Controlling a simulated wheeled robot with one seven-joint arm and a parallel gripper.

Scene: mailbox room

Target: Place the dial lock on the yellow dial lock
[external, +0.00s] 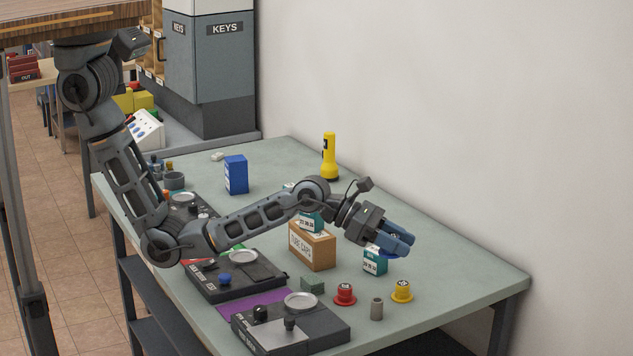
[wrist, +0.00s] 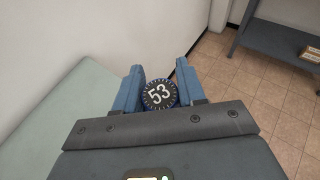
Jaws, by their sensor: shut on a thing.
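My gripper (external: 402,243) reaches over the right part of the table, beside the wall. It is shut on a blue dial lock (wrist: 159,94) with a dark face reading 53, which sits between the two blue fingers in the wrist view. In the external view the held lock is mostly hidden by the gripper. The yellow dial lock (external: 402,292) stands on the table near the front right, apart from and below the gripper. A red dial lock (external: 345,294) stands to its left. The yellow lock does not show in the wrist view.
A teal-and-white box (external: 375,262) stands just below the gripper. A brown carton (external: 312,247) is to its left. A grey cylinder (external: 376,309) stands between the red and yellow locks. A yellow flashlight (external: 330,157) stands at the back. The table's right end (external: 485,283) is clear.

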